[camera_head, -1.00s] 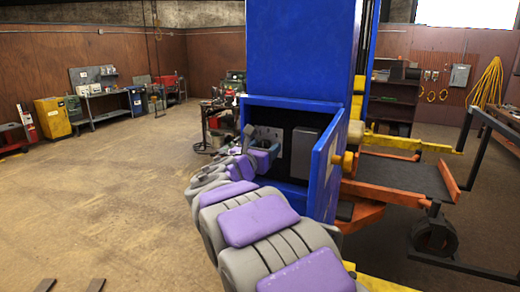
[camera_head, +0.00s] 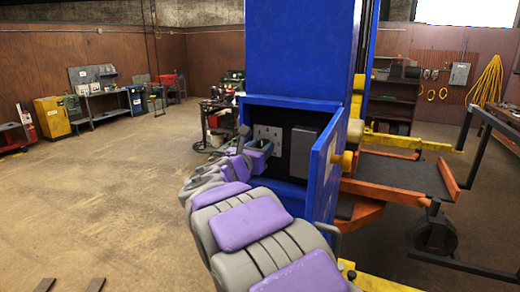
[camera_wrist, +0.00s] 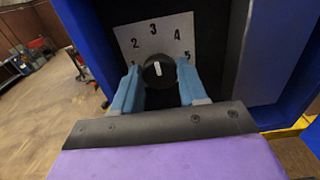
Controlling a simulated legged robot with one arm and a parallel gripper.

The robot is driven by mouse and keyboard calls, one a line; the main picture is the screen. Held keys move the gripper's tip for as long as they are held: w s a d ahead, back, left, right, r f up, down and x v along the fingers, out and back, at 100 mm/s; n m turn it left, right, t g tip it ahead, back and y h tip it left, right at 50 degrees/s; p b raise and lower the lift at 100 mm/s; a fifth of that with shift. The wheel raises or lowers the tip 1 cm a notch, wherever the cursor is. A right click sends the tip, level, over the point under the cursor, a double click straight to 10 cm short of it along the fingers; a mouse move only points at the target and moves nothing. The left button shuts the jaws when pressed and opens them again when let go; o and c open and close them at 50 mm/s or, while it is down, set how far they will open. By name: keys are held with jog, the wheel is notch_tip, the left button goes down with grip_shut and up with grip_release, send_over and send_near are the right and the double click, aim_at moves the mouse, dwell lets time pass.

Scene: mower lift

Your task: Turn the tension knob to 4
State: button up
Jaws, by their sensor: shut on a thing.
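The tension knob (camera_wrist: 158,70) is black and round with a white pointer line. It sits on a grey dial plate (camera_wrist: 182,25) marked 1 to 5. The pointer points up and slightly left, roughly at the 3. My gripper (camera_wrist: 157,77) has its two blue fingers on the left and right sides of the knob and is shut on it. In the head view my gripper (camera_head: 261,150) reaches into the open blue cabinet (camera_head: 290,101) in front of the plate (camera_head: 267,132); the knob cannot be made out there.
The cabinet's blue door (camera_head: 325,170) stands open to the right of my arm. A grey box (camera_head: 303,150) is right of the plate inside. An orange and black mower lift platform (camera_head: 400,175) stands further right.

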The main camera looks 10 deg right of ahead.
jog(key=shift+r+m, duration=0.3)
jog(key=shift+m, duration=0.3)
jog(key=shift+f+m, duration=0.1)
jog(key=shift+m, duration=0.5)
jog(key=shift+f, duration=0.2)
dwell(0.9)
jog(key=o, duration=0.6)
jog(key=shift+o, duration=1.4)
jog(key=shift+s+a, duration=0.1)
jog(key=shift+s, duration=0.05)
jog(key=shift+o, duration=0.8)
jog(key=shift+a, duration=0.1)
